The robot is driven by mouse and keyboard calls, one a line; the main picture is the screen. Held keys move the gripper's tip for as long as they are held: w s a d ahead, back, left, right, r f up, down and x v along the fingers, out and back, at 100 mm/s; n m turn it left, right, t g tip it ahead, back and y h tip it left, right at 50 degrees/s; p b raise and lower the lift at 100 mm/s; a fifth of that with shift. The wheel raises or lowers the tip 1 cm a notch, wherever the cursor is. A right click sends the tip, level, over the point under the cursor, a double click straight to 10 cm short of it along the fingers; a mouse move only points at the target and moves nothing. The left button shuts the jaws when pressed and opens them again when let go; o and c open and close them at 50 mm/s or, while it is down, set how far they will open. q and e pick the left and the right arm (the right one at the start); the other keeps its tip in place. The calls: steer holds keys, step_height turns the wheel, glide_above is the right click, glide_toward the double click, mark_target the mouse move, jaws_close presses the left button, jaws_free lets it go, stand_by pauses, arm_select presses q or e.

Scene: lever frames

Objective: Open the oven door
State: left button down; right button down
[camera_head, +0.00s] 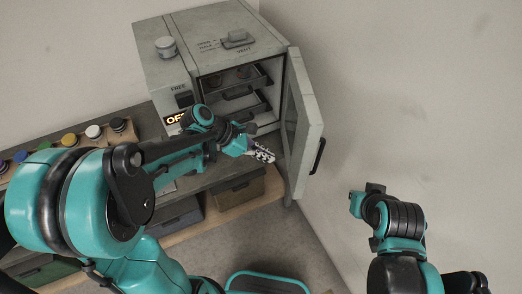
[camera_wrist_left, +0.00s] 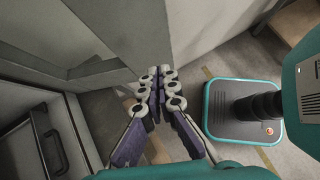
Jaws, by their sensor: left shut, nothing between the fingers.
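The grey oven (camera_head: 165,75) stands on the bench, with its front opening showing dark trays (camera_head: 245,88) inside. Its door (camera_head: 300,125) stands wide open, swung out to the right, with a black handle (camera_head: 318,157) on its outer side. My left gripper (camera_head: 264,155) is shut and empty, in front of the opening and to the left of the door. In the left wrist view my left gripper's fingertips (camera_wrist_left: 160,88) are together, with a grey panel beyond them. My right arm's end (camera_head: 368,194) is right of the door, apart from it; its fingers are not clear.
Drawers (camera_head: 238,195) sit below the bench top. A row of coloured knobs or caps (camera_head: 69,140) is at the left. The wall is close on the right. My own base shows at the bottom.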

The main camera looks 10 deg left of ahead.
arm_select(q)
steer(key=d+f, duration=0.1)
steer(key=d, duration=0.1)
steer(key=w+d+f, duration=0.1)
steer(key=d, duration=0.1)
steer(key=d+f+b, duration=0.1)
steer(key=d, duration=0.1)
steer(key=shift+w+f, duration=0.3)
steer(key=shift+w, duration=0.05)
steer(key=shift+w+d, duration=0.2)
steer(key=shift+d, duration=0.35)
steer(key=w+d+n+t+b, duration=0.1)
steer(key=w+d+n, duration=0.1)
steer(key=d, duration=0.8)
steer(key=shift+w+t+y, duration=0.3)
steer(key=shift+w, duration=0.15)
